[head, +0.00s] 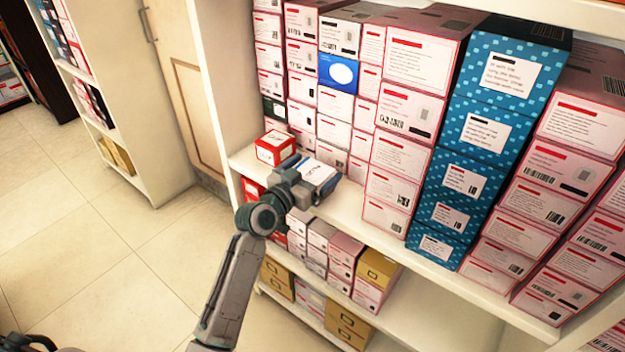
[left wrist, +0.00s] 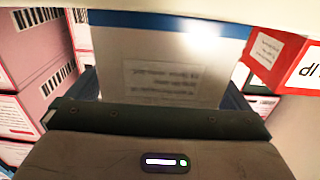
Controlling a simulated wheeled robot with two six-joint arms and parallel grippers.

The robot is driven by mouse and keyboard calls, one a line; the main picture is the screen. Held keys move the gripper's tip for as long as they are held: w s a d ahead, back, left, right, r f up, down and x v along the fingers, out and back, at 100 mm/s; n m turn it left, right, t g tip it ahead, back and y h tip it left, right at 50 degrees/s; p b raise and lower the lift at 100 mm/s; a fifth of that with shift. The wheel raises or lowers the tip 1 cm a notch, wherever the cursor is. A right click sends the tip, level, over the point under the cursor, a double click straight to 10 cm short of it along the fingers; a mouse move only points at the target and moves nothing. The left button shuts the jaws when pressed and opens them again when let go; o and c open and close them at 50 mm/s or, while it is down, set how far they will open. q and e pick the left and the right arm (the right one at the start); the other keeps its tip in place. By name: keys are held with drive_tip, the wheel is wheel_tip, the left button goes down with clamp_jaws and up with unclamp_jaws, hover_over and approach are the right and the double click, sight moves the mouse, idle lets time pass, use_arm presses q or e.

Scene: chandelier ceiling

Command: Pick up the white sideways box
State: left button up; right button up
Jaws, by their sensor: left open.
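The white box (head: 318,172) lies on the middle shelf, its white face up with some print. In the left wrist view the white box (left wrist: 165,60) fills the middle, with a blue edge at its top and a label. My left gripper (head: 308,183) reaches in from the front and is open, with its fingers on either side of the box. It also shows in the left wrist view (left wrist: 160,105), one finger at the left and one at the right of the box. I cannot tell whether the fingers touch it. My right gripper is not in view.
A red box (head: 276,147) stands just left of the white box. Stacks of pink-and-white boxes (head: 398,155) and blue boxes (head: 484,133) stand to the right on the shelf (head: 347,210). More boxes fill the lower shelf. The tiled floor (head: 90,240) at left is clear.

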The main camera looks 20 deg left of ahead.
use_arm(q)
drive_tip(key=c, duration=1.1)
drive_tip(key=shift+o, duration=0.2)
